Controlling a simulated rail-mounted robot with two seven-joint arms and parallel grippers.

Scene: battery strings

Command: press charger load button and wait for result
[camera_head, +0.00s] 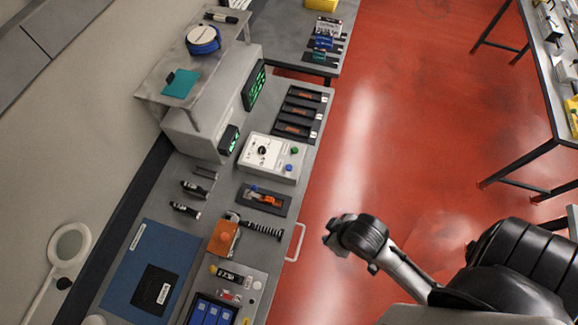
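A white charger-like box (253,164) sits on the grey bench (222,176). It has a black round knob (262,150), a green button (294,150) and a blue button (288,167); I cannot read which is the load button. Two dark displays with green lit characters stand behind it, a large one (254,86) and a small one (229,139); their text is too small to read. My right gripper (336,233) hangs over the red floor, right of the bench and apart from the box. Its fingers are too small and dark to tell. My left gripper is out of view.
Several black modules with orange labels (296,112) lie behind the box. A black tray with an orange tool (264,200) lies in front of it. A blue mat (122,285) is at front left. A bench handle (296,243) juts out over the floor. Open floor lies right.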

